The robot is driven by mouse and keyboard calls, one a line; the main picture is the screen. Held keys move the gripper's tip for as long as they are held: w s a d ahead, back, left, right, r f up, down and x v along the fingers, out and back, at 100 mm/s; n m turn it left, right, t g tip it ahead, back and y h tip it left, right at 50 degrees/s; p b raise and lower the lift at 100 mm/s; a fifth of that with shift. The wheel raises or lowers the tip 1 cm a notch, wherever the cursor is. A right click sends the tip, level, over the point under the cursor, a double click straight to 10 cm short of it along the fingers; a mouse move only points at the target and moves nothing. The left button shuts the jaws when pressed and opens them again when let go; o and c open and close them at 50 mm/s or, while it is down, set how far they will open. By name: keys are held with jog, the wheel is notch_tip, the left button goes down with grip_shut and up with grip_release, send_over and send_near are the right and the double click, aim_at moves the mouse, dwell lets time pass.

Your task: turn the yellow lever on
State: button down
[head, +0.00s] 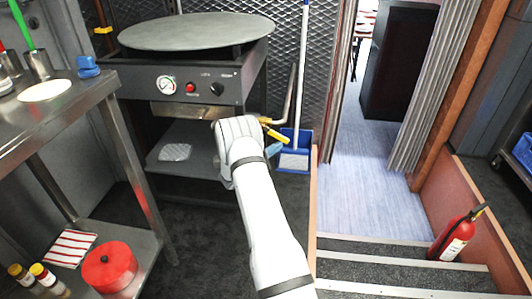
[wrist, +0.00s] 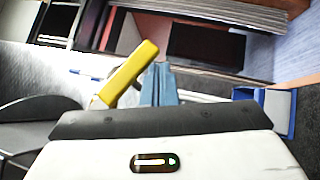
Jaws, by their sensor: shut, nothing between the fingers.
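The yellow lever (head: 273,131) sits on a pipe at the right side of the dark griddle unit, slanting down to the right in the head view. In the wrist view the yellow lever (wrist: 128,75) is a thick bar, tilted, just left of my fingertips. My gripper (head: 275,148) is beside and just below the lever in the head view. In the wrist view my gripper (wrist: 159,84) has its blue fingers together with nothing between them. I cannot tell whether they touch the lever. The lever's mount is partly hidden.
The griddle unit (head: 186,95) has a round plate on top and a gauge in front. A blue mop bucket (head: 293,158) stands behind my gripper. A steel table (head: 62,108) is at left. Steps (head: 390,268) and a fire extinguisher (head: 457,234) are at right.

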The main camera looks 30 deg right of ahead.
aim_at(284, 141)
jog(key=shift+s+d+r, duration=0.45)
jog(key=shift+d+r, duration=0.05)
jog(key=shift+r, duration=0.2)
jog(key=shift+s+d+r, duration=0.4)
jog(key=shift+d+r, duration=0.05)
jog(key=shift+r, duration=0.2)
jog(key=shift+s+d+r+n+h, duration=0.1)
jog(key=shift+d+r+n+h, duration=0.05)
jog(key=shift+r+n+h, duration=0.45)
jog(key=shift+f, duration=0.1)
jog(key=shift+b, duration=0.3)
jog(key=s+a+f+b, duration=0.4)
jog(key=s+a+f, duration=0.1)
jog(key=f, duration=0.2)
jog(key=shift+b, duration=0.3)
